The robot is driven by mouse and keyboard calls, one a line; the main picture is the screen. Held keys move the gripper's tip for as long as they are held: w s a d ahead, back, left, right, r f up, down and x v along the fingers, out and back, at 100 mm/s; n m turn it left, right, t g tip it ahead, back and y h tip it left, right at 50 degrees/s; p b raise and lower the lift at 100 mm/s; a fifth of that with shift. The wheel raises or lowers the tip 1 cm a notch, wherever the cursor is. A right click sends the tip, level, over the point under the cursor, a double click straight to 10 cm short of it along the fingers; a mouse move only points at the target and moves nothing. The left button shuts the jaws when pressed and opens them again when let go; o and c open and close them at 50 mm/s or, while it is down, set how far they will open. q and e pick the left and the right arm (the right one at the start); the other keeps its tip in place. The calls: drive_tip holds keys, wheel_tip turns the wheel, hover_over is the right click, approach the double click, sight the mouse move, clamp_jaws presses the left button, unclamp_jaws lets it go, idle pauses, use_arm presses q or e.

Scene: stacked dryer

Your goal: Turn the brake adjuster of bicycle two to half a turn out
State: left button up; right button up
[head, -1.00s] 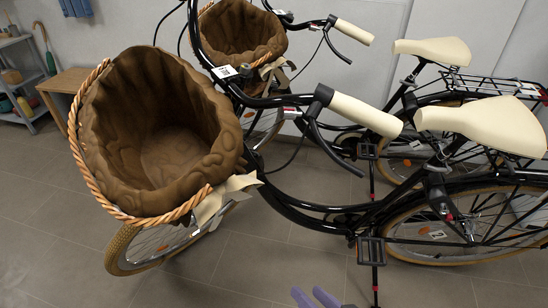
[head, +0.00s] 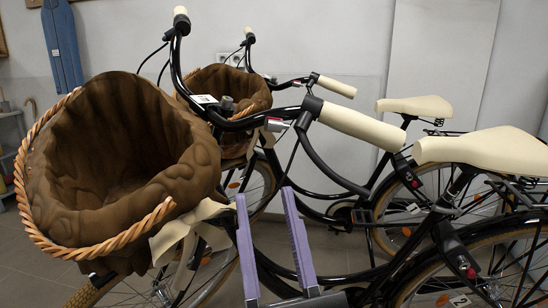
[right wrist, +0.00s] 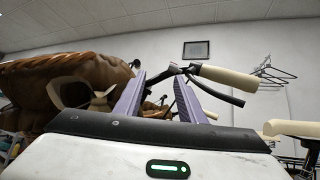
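The right wrist view shows the grip (right wrist: 227,75) beyond the fingers (right wrist: 159,78). My left gripper is out of view.
A brown-lined wicker basket (head: 110,150) with a cream bow (head: 190,235) is close left of my right gripper. A second bicycle with a basket (head: 225,95) and cream saddle (head: 415,106) stands behind. Hangers (right wrist: 272,74) hang on the wall.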

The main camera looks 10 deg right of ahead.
sight(273, 125)
use_arm(q)
drive_tip(key=shift+p, duration=0.7)
use_arm(e)
drive_tip(key=w+d+r+m+h, duration=0.2)
drive_tip(key=w+r+m+h, duration=0.2)
drive_tip(key=w+r, duration=0.3)
drive_tip(key=shift+w+m+h, duration=0.4)
drive_tip(key=shift+w+m, duration=0.15)
drive_tip(key=shift+m, duration=0.35)
